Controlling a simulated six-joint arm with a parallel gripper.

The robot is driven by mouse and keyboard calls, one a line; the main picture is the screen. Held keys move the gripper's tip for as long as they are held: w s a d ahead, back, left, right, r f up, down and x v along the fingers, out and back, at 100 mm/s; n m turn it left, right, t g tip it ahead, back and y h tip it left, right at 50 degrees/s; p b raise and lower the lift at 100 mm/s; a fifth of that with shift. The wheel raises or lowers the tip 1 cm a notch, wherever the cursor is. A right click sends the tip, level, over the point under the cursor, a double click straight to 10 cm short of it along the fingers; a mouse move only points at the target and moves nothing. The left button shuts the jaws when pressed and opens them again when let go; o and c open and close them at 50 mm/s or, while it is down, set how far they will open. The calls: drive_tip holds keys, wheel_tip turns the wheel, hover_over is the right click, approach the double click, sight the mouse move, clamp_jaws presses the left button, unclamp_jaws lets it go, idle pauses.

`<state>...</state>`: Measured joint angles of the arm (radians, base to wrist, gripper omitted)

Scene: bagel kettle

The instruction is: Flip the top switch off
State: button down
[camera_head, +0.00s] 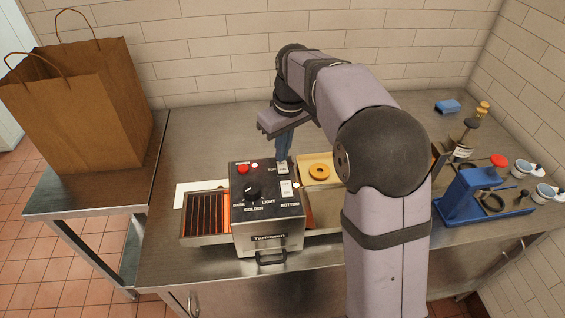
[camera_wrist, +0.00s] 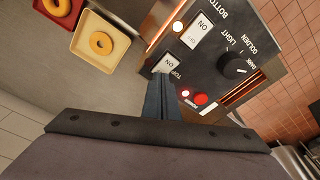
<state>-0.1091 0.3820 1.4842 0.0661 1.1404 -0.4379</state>
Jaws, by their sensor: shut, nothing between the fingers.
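The toaster (camera_head: 267,235) is a dark metal box with a control panel on top. The top switch (camera_head: 282,168) is a white rocker at the panel's back right; in the wrist view it is a white rocker (camera_wrist: 169,65) with "ON" readable and the word "TOP" beside it. My gripper (camera_head: 283,157) is shut and empty, pointing down right at the top switch. In the wrist view its fingertips (camera_wrist: 161,80) lie beside the switch and hide part of its surroundings; contact cannot be told. The bottom switch (camera_head: 286,189) is a second white rocker, also in the wrist view (camera_wrist: 197,31).
A black dial (camera_head: 252,192) and a red button (camera_head: 243,169) share the panel. Small lights glow, and heating bars glow orange. A tray (camera_head: 308,180) with a bagel (camera_head: 319,172) stands right of the toaster. A paper bag (camera_head: 85,110) stands left; a blue device (camera_head: 470,195) right.

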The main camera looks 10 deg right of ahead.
drive_tip(key=shift+r+p, duration=2.55)
drive_tip(key=shift+r, duration=0.4)
drive_tip(key=s+d+f+m, duration=0.2)
drive_tip(key=s+f, duration=0.3)
drive_tip(key=s, duration=0.3)
drive_tip(key=s+d+f+m+g+b, duration=0.15)
drive_tip(key=s+f, duration=0.25)
drive_tip(key=s, duration=0.5)
drive_tip(key=s+d+f+m, duration=0.3)
drive_tip(key=s+f, duration=0.2)
drive_tip(key=s, duration=0.3)
wheel_tip(320, 180, up, 6)
drive_tip(key=p, duration=0.6)
wheel_tip(320, 180, down, 77)
drive_tip(key=b, duration=7.7)
drive_tip(key=shift+s+h+b, duration=0.15)
drive_tip(key=shift+h+b, duration=0.15)
drive_tip(key=shift+h, duration=0.1)
drive_tip(key=shift+d+n, duration=0.1)
drive_tip(key=shift+n, duration=0.15)
